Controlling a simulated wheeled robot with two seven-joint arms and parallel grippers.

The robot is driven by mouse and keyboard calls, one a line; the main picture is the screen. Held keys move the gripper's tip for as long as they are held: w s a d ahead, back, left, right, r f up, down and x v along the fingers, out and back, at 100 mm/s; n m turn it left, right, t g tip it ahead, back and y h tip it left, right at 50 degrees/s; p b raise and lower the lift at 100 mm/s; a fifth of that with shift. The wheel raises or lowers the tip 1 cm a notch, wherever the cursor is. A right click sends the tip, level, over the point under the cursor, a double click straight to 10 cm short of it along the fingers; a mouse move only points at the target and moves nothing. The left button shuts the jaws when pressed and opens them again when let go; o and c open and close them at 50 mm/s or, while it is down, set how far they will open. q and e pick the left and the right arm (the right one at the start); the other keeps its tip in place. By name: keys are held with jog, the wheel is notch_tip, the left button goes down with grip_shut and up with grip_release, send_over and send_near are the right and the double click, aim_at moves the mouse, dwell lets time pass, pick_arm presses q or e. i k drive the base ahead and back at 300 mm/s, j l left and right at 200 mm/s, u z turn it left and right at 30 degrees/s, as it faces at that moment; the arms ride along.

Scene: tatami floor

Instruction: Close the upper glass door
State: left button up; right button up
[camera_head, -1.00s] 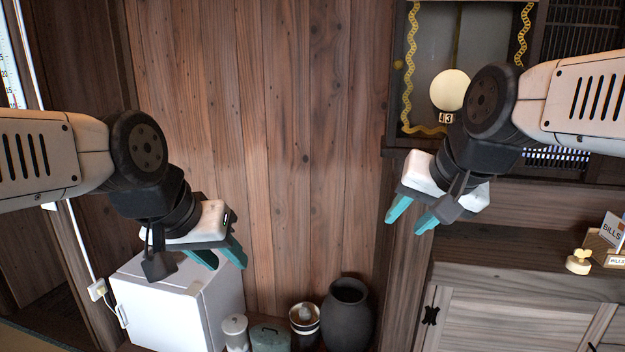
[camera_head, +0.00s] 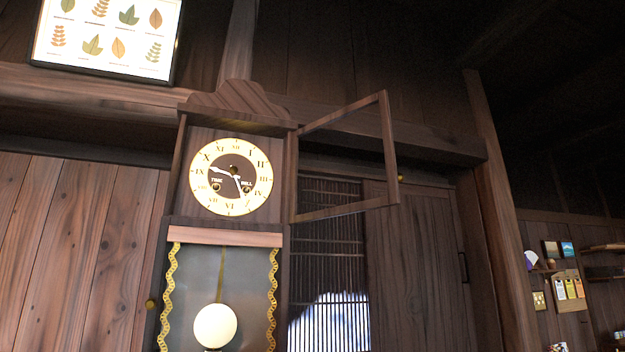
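A tall dark wooden wall clock (camera_head: 232,228) stands left of the middle in the head view. Its upper glass door (camera_head: 391,150) is swung open to the right, attached along the right side of the upper case. The door is a thin wooden frame with a clear pane. The round clock face (camera_head: 232,177) with Roman numerals is uncovered. Below it, the lower part shows a pendulum (camera_head: 215,326) with a pale round bob between wavy gold trims. Neither of my grippers is in the view now.
A framed leaf chart (camera_head: 106,38) hangs at the upper left. Behind the open door are a slatted lattice (camera_head: 328,240) and dark wooden panels. At the far right is a wall with small cards and shelves (camera_head: 570,285). The space before the clock looks clear.

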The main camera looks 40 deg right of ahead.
aim_at(393, 177)
jog(key=l+u, duration=0.15)
jog(key=l, duration=0.3)
jog(key=k+l+u, duration=0.1)
jog(key=l, duration=0.35)
jog(key=k+l+u, duration=0.15)
jog(key=l, duration=0.25)
jog(key=k+l+u, duration=0.1)
jog(key=l, duration=0.35)
jog(key=k+l+u, duration=0.15)
jog(key=l, duration=0.25)
jog(key=k+l+u, duration=0.15)
jog(key=l, duration=0.25)
